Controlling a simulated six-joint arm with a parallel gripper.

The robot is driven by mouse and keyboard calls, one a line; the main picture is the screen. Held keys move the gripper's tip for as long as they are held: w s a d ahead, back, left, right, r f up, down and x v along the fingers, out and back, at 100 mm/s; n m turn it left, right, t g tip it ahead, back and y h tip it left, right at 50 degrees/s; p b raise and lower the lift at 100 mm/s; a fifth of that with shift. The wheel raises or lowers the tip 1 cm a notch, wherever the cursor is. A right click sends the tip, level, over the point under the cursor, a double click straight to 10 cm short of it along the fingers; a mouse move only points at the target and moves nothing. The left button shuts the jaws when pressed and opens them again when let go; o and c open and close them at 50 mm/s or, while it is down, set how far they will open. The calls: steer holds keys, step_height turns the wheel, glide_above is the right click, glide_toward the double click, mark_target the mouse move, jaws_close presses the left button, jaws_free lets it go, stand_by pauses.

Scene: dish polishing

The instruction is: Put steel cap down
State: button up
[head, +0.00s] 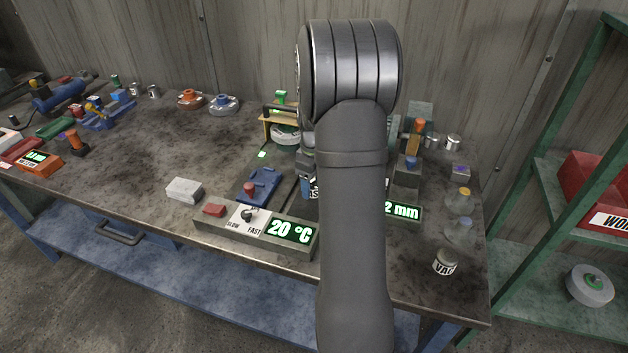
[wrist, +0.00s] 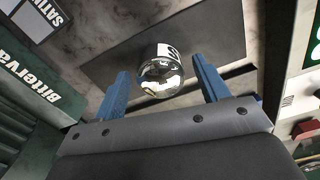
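A shiny steel cap (wrist: 162,77) with a white, dark-lettered label on its upper part shows in the wrist view. It appears to be on or just above a dark mat (wrist: 215,30). My gripper (wrist: 160,66) has two blue fingers spread apart, one on each side of the cap. A gap shows between each finger and the cap, so the fingers do not appear to grip it. In the head view my arm hides most of the gripper and the cap.
A blue fixture (head: 259,186) and white block (head: 184,190) lie left of my arm. Several small jars, including one (head: 445,262), stand to the right. The bench's left-centre is fairly clear.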

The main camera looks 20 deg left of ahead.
step_height(320, 180, up, 12)
steer(key=shift+r, duration=0.2)
stand_by(0.4)
step_height(320, 180, down, 12)
steer(key=shift+f, duration=0.1)
steer(key=shift+w+r, duration=0.1)
steer(key=shift+r, duration=1.9)
steer(key=shift+f, duration=0.15)
